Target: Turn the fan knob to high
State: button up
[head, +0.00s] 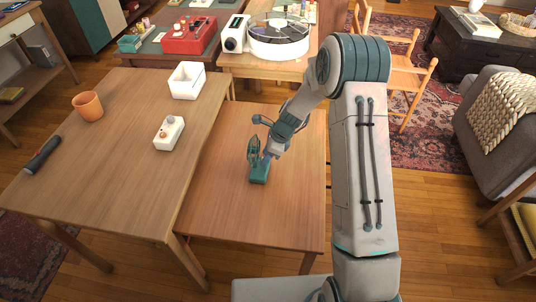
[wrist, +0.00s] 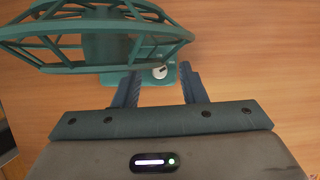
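A teal desk fan (head: 257,172) with a wire cage stands on the right wooden table. In the wrist view its cage (wrist: 100,40) fills the upper left. Its white knob (wrist: 160,72) sits on the teal base, with small marks beside it too small to read. I cannot tell its setting. My gripper (wrist: 160,78) is open, its two dark blue fingers apart. The fingertips lie to the left and right of the knob in that view; I cannot tell whether they touch it. In the head view my gripper (head: 268,155) is at the fan, largely hidden by the arm.
The left table holds a white device (head: 169,132), a white open box (head: 187,81), an orange cup (head: 88,106) and a dark flashlight (head: 43,154). A red machine (head: 190,36) and a white round device (head: 278,38) stand behind. The right table's front is clear.

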jog(key=w+p+v, duration=0.1)
jog(key=v, duration=1.2)
jog(key=shift+s+r, duration=0.4)
jog(key=shift+s, duration=0.1)
jog(key=shift+d+r, duration=0.1)
jog(key=s+d+r+n+h+p, duration=0.2)
jog(key=s+d+r+n+p, duration=0.15)
jog(key=s+r+n, duration=0.9)
jog(key=s+d+r+n+t+h+p, duration=0.1)
jog(key=s+r+n+p, duration=0.1)
jog(key=s+r, duration=0.3)
jog(key=s+d+r+n+t+h+p, duration=0.1)
jog(key=s+r+n, duration=0.4)
jog(key=s, duration=0.5)
jog(key=shift+s+d+h+p, duration=0.15)
jog(key=shift+d+h+p, duration=0.15)
jog(key=shift+d+p, duration=0.4)
